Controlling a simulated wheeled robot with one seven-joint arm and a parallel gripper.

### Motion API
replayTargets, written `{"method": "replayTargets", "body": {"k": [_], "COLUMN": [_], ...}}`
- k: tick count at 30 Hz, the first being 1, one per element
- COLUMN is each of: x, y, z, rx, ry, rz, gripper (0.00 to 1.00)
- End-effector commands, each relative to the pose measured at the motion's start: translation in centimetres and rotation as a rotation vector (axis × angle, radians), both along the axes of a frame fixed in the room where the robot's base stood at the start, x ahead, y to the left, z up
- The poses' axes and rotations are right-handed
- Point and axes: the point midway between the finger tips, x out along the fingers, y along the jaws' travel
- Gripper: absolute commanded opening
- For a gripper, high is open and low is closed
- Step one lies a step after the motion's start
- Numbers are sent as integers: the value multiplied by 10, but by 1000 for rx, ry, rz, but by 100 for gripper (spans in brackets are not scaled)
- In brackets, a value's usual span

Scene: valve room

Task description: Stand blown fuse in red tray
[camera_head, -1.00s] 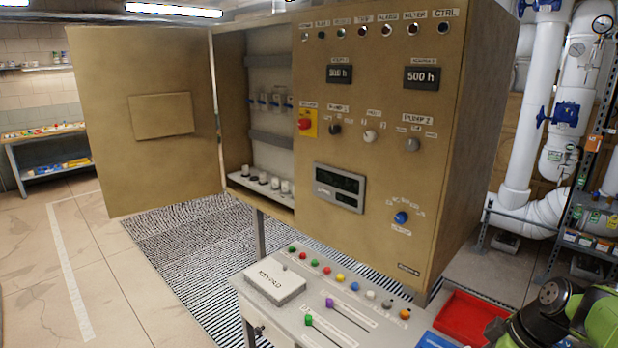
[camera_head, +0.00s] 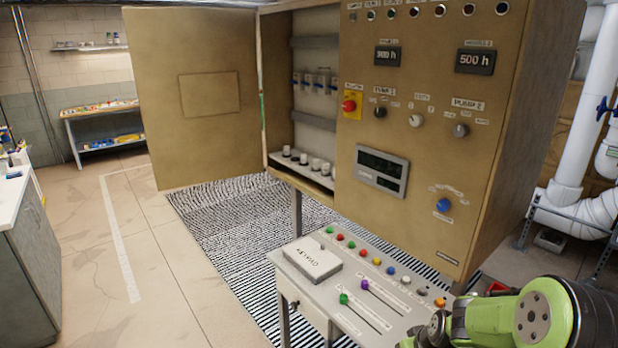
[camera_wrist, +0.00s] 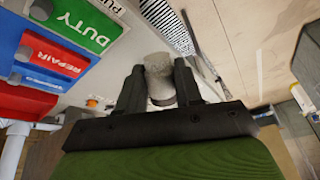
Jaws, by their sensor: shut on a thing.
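My gripper (camera_wrist: 158,70) is shut on a pale grey cylinder, which I take to be the blown fuse (camera_wrist: 160,80), held between its two black fingers in the wrist view. The fuse's far end is hard to see. A red tray (camera_head: 497,287) shows only as a sliver behind my green arm in the head view. My fingers are not visible in the head view.
The tan cabinet's door (camera_head: 205,100) stands wide open to the left. Several white fuses (camera_head: 305,160) stand on its lower shelf. A white-topped counter (camera_head: 30,250) stands at left; floor between is clear.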

Motion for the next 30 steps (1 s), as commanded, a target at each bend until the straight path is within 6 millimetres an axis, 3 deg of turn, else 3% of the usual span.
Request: {"method": "replayTargets", "body": {"k": [1,3,10,24,30], "x": [2,4,4,5,-2], "y": [19,38,87,82,83], "z": [-11,-22,-50,-139,-159], "rx": [1,0,-2,1,0], "ry": [5,3,0,-1,3], "rz": [-18,-60,-144,-148,-146], "gripper": [0,0,0,0,0]}}
